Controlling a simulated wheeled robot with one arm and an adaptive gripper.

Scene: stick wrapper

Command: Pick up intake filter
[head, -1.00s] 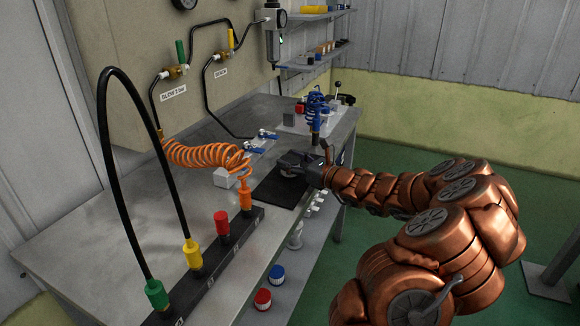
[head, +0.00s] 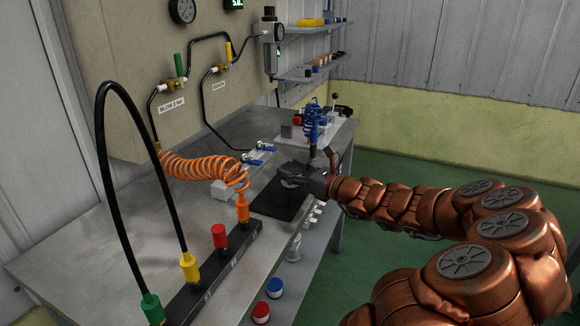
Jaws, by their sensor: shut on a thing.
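My gripper (head: 287,177) is at the end of the copper-coloured arm, low over the black mat (head: 277,203) on the workbench. It is shut on a small pale thing (head: 291,183), which I take to be the intake filter. The gripper's dark body and fingers cover most of it, so its full shape is hidden. I cannot tell whether it touches the mat or hangs just above it.
A coiled orange hose (head: 195,170) and a grey block (head: 222,190) lie left of the mat. A black manifold (head: 215,275) with coloured fittings runs along the bench's front edge. Red and blue caps sit below.

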